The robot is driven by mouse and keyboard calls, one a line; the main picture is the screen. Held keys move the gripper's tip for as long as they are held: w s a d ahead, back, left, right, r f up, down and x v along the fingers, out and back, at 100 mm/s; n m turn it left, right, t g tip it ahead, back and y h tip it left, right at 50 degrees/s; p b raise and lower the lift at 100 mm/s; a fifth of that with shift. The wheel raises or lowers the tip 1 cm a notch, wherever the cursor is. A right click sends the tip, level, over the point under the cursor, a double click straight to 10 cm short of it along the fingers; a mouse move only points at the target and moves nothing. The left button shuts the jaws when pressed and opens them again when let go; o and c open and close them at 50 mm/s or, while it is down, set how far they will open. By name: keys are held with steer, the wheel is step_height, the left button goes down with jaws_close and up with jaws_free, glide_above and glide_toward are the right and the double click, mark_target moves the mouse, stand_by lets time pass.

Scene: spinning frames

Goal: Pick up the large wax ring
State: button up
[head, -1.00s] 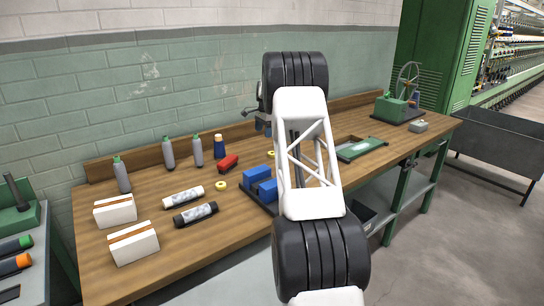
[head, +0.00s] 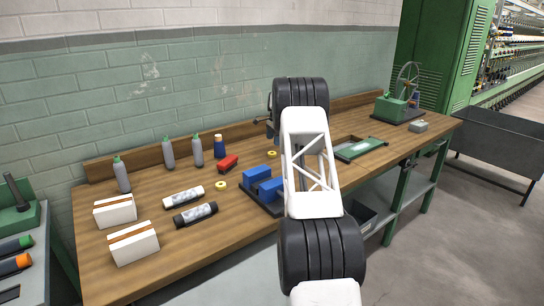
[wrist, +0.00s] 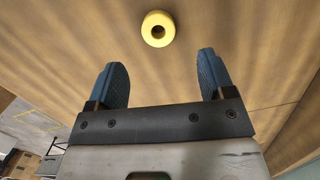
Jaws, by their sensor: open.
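Two small pale-yellow rings show in the head view. One ring (head: 218,186) lies on the bench left of the blue blocks, and another ring (head: 274,154) lies farther back, close to my arm. I cannot tell for certain which is the large wax ring. In the wrist view one yellow ring (wrist: 147,29) lies flat on the wood, beyond the fingertips and roughly centred between them. My gripper (wrist: 161,62) is open and empty, with its two blue fingers apart and not touching the ring. In the head view my arm mostly hides the gripper.
The wooden bench (head: 130,205) also holds grey bottles (head: 168,155), a blue bottle (head: 219,147), a red object (head: 228,163), a black roll (head: 195,214), white boxes (head: 134,245) and blue blocks (head: 257,180). A green tray (head: 361,149) lies to the right.

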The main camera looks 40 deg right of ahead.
mark_target(272, 154)
steer(key=shift+a+f, duration=0.15)
steer(key=shift+f, duration=0.9)
steer(key=shift+f, duration=0.1)
steer(key=shift+a+f, duration=0.2)
steer(key=shift+f, duration=1.05)
steer(key=shift+a+f, duration=0.15)
steer(key=shift+f, duration=1.1)
steer(key=shift+c, duration=0.4)
steer(key=c, duration=0.9)
